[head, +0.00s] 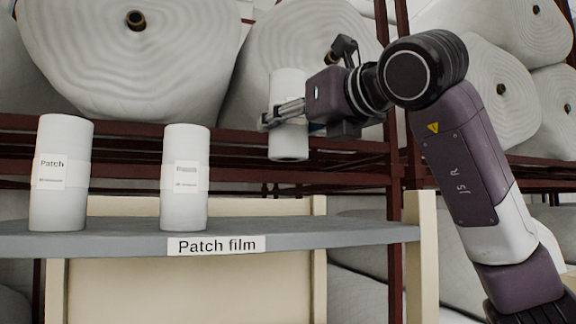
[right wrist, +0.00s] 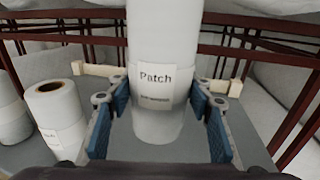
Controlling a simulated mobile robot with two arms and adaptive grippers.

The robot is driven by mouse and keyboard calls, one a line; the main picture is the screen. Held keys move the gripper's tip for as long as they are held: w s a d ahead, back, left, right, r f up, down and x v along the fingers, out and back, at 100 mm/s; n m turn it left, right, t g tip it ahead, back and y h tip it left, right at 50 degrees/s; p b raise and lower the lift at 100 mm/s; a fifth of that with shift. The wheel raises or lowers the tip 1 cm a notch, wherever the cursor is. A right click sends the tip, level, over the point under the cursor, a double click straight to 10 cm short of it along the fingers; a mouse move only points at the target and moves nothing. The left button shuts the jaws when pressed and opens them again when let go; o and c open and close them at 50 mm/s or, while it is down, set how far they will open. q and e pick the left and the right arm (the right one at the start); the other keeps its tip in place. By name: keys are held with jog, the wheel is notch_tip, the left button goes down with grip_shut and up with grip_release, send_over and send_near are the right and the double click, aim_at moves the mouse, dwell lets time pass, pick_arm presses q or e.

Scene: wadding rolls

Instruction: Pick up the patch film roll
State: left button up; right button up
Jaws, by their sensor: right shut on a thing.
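My right gripper (head: 284,113) is shut around a white patch film roll (head: 289,90), which it holds upright above the grey shelf. The roll's underside shows, clear of the shelf. In the right wrist view the same roll (right wrist: 163,45) stands between the blue finger pads with its "Patch" label facing the camera. Two more white rolls stand upright on the shelf: one at the left (head: 62,205) and one in the middle (head: 185,210). My left gripper is not in view.
The grey shelf board (head: 330,236) carries a "Patch film" sign (head: 216,246) on its front edge; its right part is bare. Dark red rack beams (head: 130,150) and large white wadding rolls (head: 130,60) are behind it.

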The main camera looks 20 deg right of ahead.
notch_tip(320, 180, up, 9)
jog(key=shift+r+p, duration=0.2)
jog(key=shift+p, duration=0.25)
notch_tip(320, 180, up, 6)
jog(key=shift+r+p, duration=0.2)
jog(key=shift+p, duration=1.05)
jog(key=shift+r, duration=0.55)
jog(key=shift+f, duration=0.1)
jog(key=shift+f, duration=0.45)
jog(key=b, duration=0.3)
send_over(289, 160)
notch_tip(289, 160, down, 8)
notch_tip(289, 160, down, 12)
jog(key=shift+s, duration=0.15)
jog(key=shift+a+f, duration=0.1)
jog(key=shift+f, duration=0.1)
